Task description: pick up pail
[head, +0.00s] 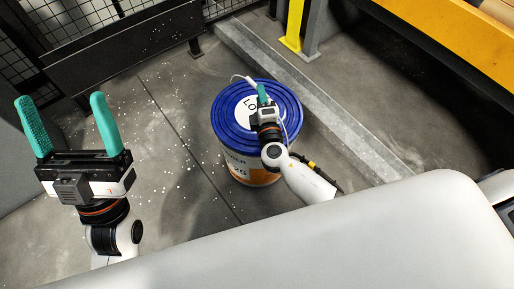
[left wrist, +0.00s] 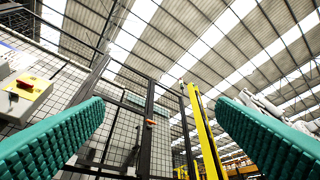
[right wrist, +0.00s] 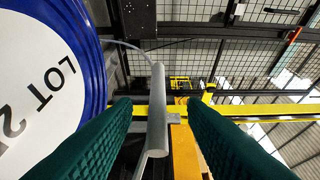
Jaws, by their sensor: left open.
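A pail with a blue lid and a white round label (head: 247,112) stands upright on the floor, in the middle of the head view. Its lid and "LOT" label fill the left of the right wrist view (right wrist: 45,85). My right gripper (head: 262,92) is over the lid. In the right wrist view its fingers (right wrist: 160,105) are apart, on either side of the pail's grey handle grip (right wrist: 157,110), with gaps visible both sides. My left gripper (head: 67,118) is open and empty, left of the pail and pointing up; its fingers show wide apart in the left wrist view (left wrist: 160,110).
A low concrete kerb (head: 310,100) runs just right of the pail. A yellow post (head: 293,28) and a yellow-orange beam (head: 455,35) stand beyond. Dark mesh fencing (head: 80,20) is at upper left. The speckled floor left of the pail is clear.

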